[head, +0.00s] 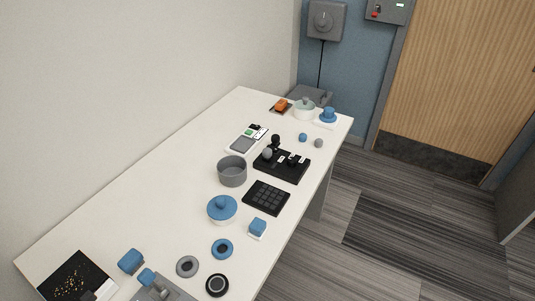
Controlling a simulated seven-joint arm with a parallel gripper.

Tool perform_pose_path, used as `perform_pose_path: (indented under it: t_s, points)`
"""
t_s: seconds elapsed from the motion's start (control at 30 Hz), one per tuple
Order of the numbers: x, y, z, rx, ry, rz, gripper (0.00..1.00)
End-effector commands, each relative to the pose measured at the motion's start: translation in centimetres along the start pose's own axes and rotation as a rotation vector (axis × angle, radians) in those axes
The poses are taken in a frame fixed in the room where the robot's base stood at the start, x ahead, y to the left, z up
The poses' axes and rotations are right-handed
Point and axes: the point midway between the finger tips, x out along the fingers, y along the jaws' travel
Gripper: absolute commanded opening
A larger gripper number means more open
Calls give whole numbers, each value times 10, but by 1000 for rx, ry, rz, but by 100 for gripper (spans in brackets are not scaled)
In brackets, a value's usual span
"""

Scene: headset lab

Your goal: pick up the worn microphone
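A black tray (290,175) on the middle of the white table holds several small upright items with white tags. One of them has a rounded grey head (267,153) and looks like a microphone. A black item (275,141) stands at the tray's back edge, and another dark item (293,160) is on its right part. They are too small for me to tell which microphone is worn or to read the tags. My gripper is not in the head view.
A grey pot (232,173) stands just left of the tray, and a black keypad (266,198) lies in front. A blue ball (303,137) and grey ball (318,143) lie behind right. A white device (247,140) lies behind left. The table's left-middle is clear.

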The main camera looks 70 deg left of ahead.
Motion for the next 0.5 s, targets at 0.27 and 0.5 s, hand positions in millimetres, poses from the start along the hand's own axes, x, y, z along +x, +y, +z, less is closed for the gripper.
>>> perform_pose_path:
  t_s: [0.27, 0.5]
  points:
    - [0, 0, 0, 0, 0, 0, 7]
    - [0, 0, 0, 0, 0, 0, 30]
